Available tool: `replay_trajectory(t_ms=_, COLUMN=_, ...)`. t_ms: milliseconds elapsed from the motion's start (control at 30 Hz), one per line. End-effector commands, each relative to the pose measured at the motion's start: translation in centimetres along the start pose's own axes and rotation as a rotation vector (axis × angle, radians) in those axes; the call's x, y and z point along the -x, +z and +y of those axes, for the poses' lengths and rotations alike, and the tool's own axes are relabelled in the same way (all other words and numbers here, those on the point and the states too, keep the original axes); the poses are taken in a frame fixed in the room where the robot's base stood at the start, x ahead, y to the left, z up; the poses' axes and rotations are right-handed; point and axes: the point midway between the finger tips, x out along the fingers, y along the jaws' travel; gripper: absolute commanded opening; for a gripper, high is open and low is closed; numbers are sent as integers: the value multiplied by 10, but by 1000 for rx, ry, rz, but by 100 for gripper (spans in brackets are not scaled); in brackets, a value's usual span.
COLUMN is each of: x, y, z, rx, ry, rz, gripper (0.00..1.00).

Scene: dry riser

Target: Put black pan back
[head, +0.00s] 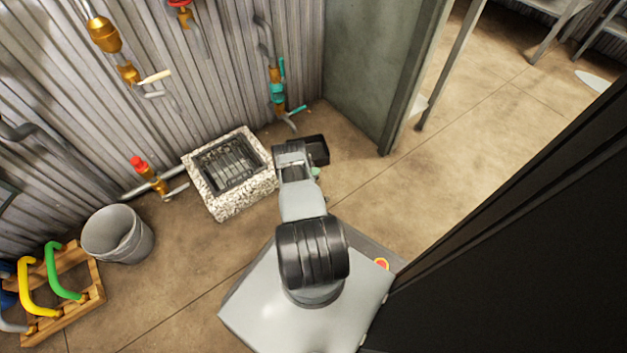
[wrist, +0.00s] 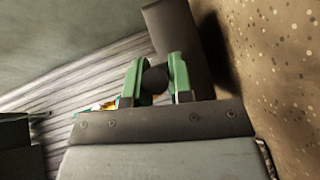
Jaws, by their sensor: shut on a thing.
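The black pan (head: 318,149) shows in the head view as a dark, open, box-like tray just beyond my arm's end, to the right of the stone-rimmed drain. My arm hides part of it. My gripper (wrist: 155,82) has green fingers, shut on a dark round part between them, which looks like the pan's handle. The pan's dark side (wrist: 180,40) shows just beyond the fingertips in the wrist view. In the head view, only a bit of green finger shows beside the pan. I cannot tell whether the pan touches the floor.
The stone-rimmed drain (head: 244,203) with a grate lies left of my arm. A grey bucket (head: 117,234) and a wooden rack (head: 75,310) with coloured handles stand further left. Valved pipes (head: 277,88) line the corrugated wall.

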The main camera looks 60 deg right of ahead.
Motion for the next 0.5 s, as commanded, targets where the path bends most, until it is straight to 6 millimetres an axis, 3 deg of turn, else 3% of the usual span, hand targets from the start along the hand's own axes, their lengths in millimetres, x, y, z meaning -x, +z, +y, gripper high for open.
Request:
replay_trajectory(t_ms=400, x=-8, y=4, z=-39, rx=0, ry=0, rz=0, gripper=0)
replay_trajectory(t_ms=500, x=-8, y=4, z=-38, rx=0, ry=0, rz=0, gripper=0)
